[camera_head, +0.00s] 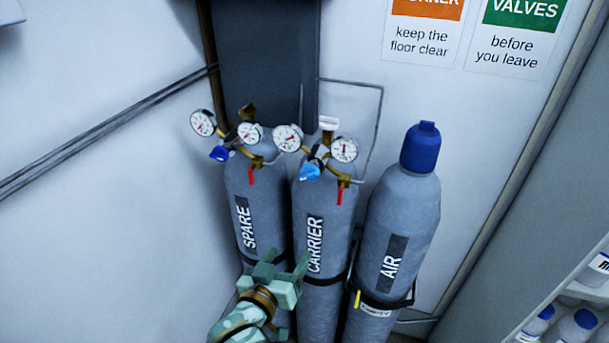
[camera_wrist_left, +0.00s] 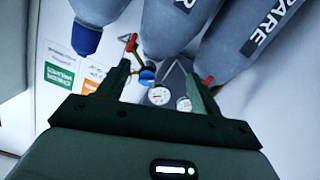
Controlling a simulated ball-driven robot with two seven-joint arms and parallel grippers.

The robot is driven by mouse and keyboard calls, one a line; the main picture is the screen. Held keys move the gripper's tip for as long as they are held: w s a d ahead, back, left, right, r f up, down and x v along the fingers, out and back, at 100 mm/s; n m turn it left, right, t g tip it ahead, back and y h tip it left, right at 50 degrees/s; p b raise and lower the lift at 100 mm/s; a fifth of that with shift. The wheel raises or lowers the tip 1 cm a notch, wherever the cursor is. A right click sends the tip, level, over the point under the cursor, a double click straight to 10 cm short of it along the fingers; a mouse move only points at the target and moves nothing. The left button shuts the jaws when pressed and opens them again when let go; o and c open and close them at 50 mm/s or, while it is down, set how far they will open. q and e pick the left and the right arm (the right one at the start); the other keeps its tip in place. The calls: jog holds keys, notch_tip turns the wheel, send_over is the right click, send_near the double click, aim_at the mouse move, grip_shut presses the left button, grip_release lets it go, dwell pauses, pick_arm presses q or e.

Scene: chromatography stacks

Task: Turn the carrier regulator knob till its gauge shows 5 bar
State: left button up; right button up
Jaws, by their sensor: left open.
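The carrier regulator sits on top of the grey cylinder marked CARRIER (camera_head: 315,245), between the SPARE and AIR cylinders. Its light blue knob (camera_head: 309,171) is at the front, between two round white gauges, a left one (camera_head: 288,138) and a right one (camera_head: 344,149). The needle readings are too small to tell. My left gripper (camera_head: 287,262) is open and empty, in front of the cylinders and below the knob in the head view. In the left wrist view, the knob (camera_wrist_left: 147,75) shows beyond and between the open fingers, apart from them. My right gripper is out of view.
The SPARE cylinder (camera_head: 257,190) has its own regulator with a dark blue knob (camera_head: 219,153) close by on the left. The AIR cylinder (camera_head: 402,215) with a blue cap stands on the right. Red levers hang below both regulators. A shelf with bottles (camera_head: 577,325) is at lower right.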

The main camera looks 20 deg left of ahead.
pick_arm(q)
notch_tip(320, 180, up, 9)
jog(key=a+n+t, duration=0.1)
jog(key=n+t, duration=0.1)
jog(key=n, duration=0.1)
jog(key=p, duration=0.2)
send_near(307, 177)
jog(key=shift+y, duration=0.3)
jog(key=w, duration=0.8)
jog(key=shift+w+d, duration=0.2)
jog(key=shift+d, duration=0.15)
jog(key=c, duration=1)
